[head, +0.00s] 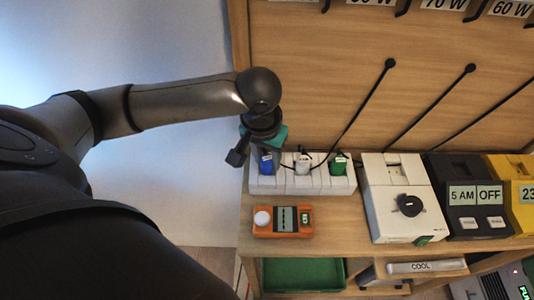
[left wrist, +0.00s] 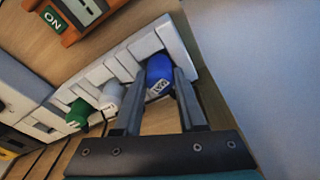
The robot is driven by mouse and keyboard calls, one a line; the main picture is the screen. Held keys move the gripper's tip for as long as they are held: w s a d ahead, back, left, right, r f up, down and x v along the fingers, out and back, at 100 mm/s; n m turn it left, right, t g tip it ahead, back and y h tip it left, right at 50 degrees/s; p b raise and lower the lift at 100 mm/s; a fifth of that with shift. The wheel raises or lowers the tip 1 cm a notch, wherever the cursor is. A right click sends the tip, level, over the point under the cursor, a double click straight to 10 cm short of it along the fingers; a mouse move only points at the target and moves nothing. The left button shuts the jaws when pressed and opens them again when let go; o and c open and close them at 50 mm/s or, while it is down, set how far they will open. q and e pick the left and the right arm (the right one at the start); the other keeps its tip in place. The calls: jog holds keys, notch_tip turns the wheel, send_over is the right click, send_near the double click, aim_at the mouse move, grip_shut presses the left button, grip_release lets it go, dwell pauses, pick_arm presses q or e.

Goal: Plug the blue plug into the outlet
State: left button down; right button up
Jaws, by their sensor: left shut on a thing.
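The blue plug (head: 266,163) is at the left end of the white outlet strip (head: 318,184). In the left wrist view the blue plug (left wrist: 160,72) sits between the two fingers of my left gripper (left wrist: 161,86), which is shut on it. Its far end meets the end section of the strip (left wrist: 118,66); I cannot tell whether it is fully seated. In the head view my left gripper (head: 255,156) reaches down over the strip's left end and partly hides the plug. My right gripper is not in view.
A white plug (head: 302,163) and a green plug (head: 338,163) stand in the same strip, with dark cords. An orange device (head: 283,221) lies in front. A white box (head: 401,190) and a black timer (head: 468,190) stand to the right. A green tray (head: 303,274) is below.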

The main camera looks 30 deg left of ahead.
pick_arm(q)
jog(key=shift+c, duration=2)
grip_release()
notch_tip(320, 180, up, 15)
jog(key=s+p, duration=0.2)
jog(key=p, duration=0.1)
jog(key=shift+s+d+p, duration=0.15)
jog(key=shift+p, duration=0.25)
